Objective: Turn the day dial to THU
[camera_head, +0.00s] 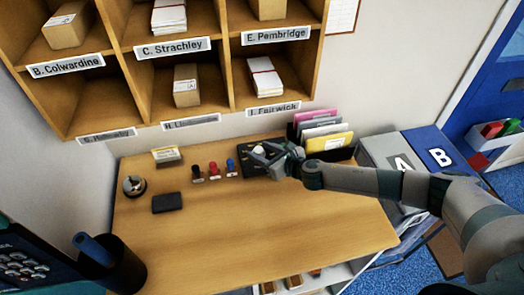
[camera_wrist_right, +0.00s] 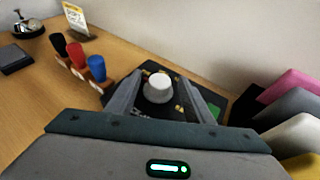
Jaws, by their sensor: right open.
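The day dial is a dark panel (camera_head: 249,169) on the desk below the pigeonholes, with a white round knob (camera_head: 259,150) standing on it. In the right wrist view the knob (camera_wrist_right: 158,87) sits between the fingers, above the dark panel (camera_wrist_right: 182,108). Small gold marks and a green patch show on the panel, but I cannot read the day names or see where the knob points. My right gripper (camera_head: 266,154) is open around the knob, with a finger on each side; it also shows in the right wrist view (camera_wrist_right: 160,97). My left gripper is not in view.
Stamps with black, red and blue handles (camera_head: 214,171) stand left of the panel. A file rack (camera_head: 325,141) with coloured folders stands close on its right. A bell (camera_head: 134,185) and dark pad (camera_head: 167,203) lie further left. The desk front (camera_head: 240,235) is clear.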

